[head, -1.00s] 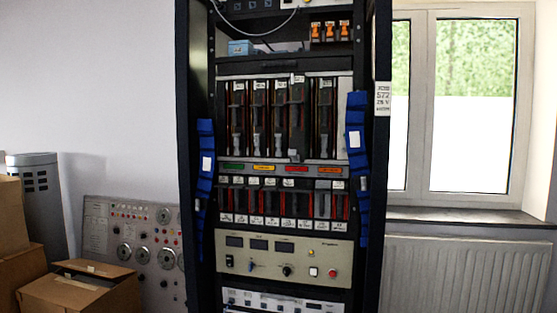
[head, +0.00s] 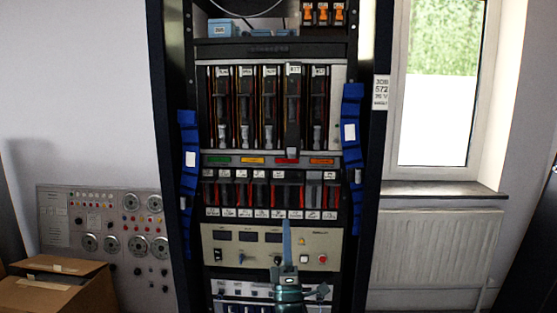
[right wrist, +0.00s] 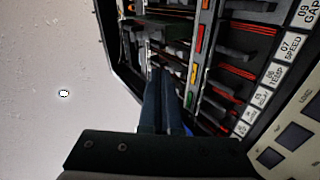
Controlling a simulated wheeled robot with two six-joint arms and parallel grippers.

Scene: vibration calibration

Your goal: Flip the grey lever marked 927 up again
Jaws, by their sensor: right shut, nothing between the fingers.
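The upper bay of the rack holds a row of levers with grey handles and small white labels. The fourth lever (head: 292,128) hangs lower than its neighbours, its end near the coloured strips; its label looks like 927 but is too small to read surely. The other levers, such as the third (head: 270,120), sit higher. My right gripper (head: 287,224) is shut and empty, pointing up in front of the cream panel, below the fourth lever and apart from it in the picture. In the right wrist view its fingers (right wrist: 164,100) lie together before the rack. My left gripper is not in view.
A lower row of grey and red switches (head: 262,190) lies between the levers and the cream panel (head: 225,252). Blue cable bundles (head: 352,130) flank the bays. A cardboard box (head: 55,285) stands left, a radiator (head: 435,245) right.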

